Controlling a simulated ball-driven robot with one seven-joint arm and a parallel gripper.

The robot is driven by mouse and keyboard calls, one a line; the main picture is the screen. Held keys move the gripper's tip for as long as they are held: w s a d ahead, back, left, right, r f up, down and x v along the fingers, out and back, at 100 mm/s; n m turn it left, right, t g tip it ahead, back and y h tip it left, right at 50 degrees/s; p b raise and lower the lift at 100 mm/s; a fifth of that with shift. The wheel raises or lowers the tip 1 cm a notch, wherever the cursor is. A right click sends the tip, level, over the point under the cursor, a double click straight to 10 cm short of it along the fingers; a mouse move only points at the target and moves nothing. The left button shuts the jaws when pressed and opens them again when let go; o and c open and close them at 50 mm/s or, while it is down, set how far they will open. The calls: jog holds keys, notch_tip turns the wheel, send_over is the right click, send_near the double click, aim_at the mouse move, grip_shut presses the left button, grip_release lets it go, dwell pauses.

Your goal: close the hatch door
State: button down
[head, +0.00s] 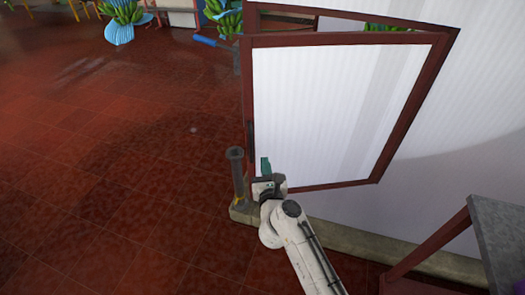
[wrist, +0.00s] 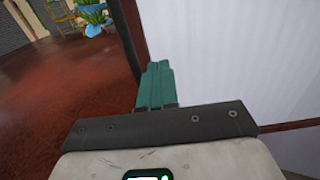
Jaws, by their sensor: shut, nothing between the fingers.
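The hatch door (head: 340,105) is a white panel in a dark red frame. It stands ajar: its left edge is swung out from the red hatch frame (head: 350,14), and the two meet near the upper right. A dark handle (head: 250,136) sits on its left edge. My gripper (head: 265,163) is at the door's lower left corner, in front of the panel in the head view. Its teal fingers are shut together and empty. In the wrist view the fingers (wrist: 158,68) point along the white panel (wrist: 215,55), close to its dark edge. I cannot tell whether they touch it.
A grey-topped table (head: 497,235) is at the lower right. Banana bunches (head: 124,14) hang at the back. The red tiled floor (head: 110,160) on the left is clear.

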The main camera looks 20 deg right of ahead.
aim_at(262, 144)
jog(key=w, duration=0.3)
jog(key=w+d+b, duration=0.1)
jog(key=w, duration=0.2)
jog(key=shift+w+d, duration=0.1)
jog(key=shift+w, duration=0.05)
